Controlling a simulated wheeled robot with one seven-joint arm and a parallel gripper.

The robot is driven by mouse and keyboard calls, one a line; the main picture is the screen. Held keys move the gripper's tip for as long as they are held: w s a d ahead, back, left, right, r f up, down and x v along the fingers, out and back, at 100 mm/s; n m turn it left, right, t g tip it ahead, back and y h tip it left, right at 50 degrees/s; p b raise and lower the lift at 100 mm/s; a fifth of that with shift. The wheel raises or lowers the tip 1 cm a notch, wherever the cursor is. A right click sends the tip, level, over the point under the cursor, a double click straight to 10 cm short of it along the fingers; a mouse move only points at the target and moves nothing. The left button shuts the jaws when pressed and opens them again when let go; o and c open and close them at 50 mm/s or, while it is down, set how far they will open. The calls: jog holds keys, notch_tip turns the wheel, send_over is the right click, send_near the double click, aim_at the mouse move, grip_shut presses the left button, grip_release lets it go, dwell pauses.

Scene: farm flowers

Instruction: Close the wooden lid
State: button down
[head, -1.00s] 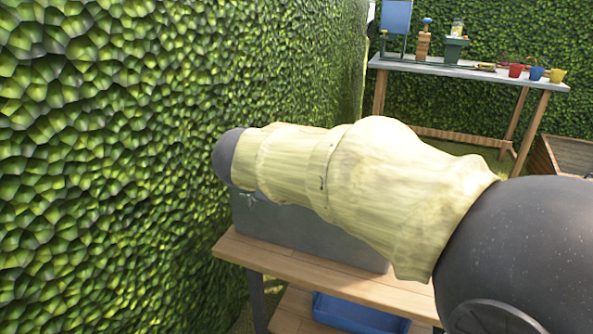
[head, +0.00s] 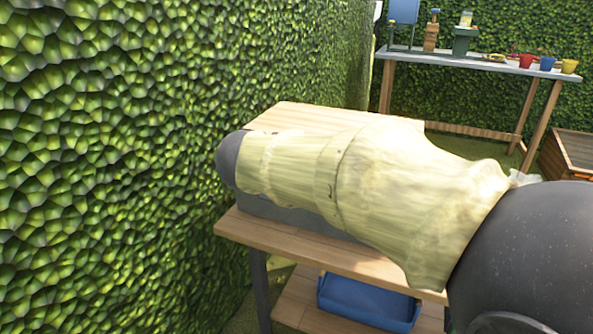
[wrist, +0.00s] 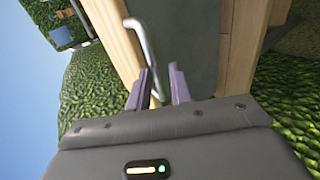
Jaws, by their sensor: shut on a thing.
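The wooden lid (head: 300,118) is a pale flat panel showing behind and above my arm in the head view, over the grey box (head: 285,214). My arm hides much of both, so I cannot tell whether the lid lies fully flat. In the wrist view, the lid's wooden edge (wrist: 108,32) runs beside the grey box front (wrist: 190,45). A silver bar handle (wrist: 145,42) stands at that edge. My gripper (wrist: 162,80) has its fingers close together around the lower part of the handle, shut on it. The head view does not show the fingers.
The box stands on a wooden table (head: 300,246) with a blue bin (head: 368,303) on its lower shelf. A tall hedge (head: 110,150) rises close on the left. A farther table (head: 470,65) with several pots and a wooden planter (head: 572,155) stand at the back right.

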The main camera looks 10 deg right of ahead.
jog(key=f, duration=0.2)
jog(key=shift+s+f+g, duration=0.2)
jog(key=shift+f+g, duration=0.15)
jog(key=shift+g, duration=0.05)
jog(key=c, duration=1.5)
grip_release()
jog(key=shift+c, duration=0.2)
jog(key=shift+o, duration=0.2)
jog(key=shift+w+f, duration=0.1)
jog(key=shift+w, duration=0.05)
jog(key=shift+o, duration=0.2)
jog(key=shift+s+a+r+p, duration=0.25)
jog(key=shift+r+p, duration=0.15)
jog(key=shift+r, duration=0.05)
jog(key=p+v, duration=0.6)
jog(key=v, duration=1)
jog(key=shift+d+r, duration=0.1)
jog(key=shift+r, duration=0.05)
jog(key=shift+c, duration=0.2)
jog(key=shift+s+r, duration=0.15)
jog(key=shift+s, duration=0.15)
jog(key=shift+w, duration=0.1)
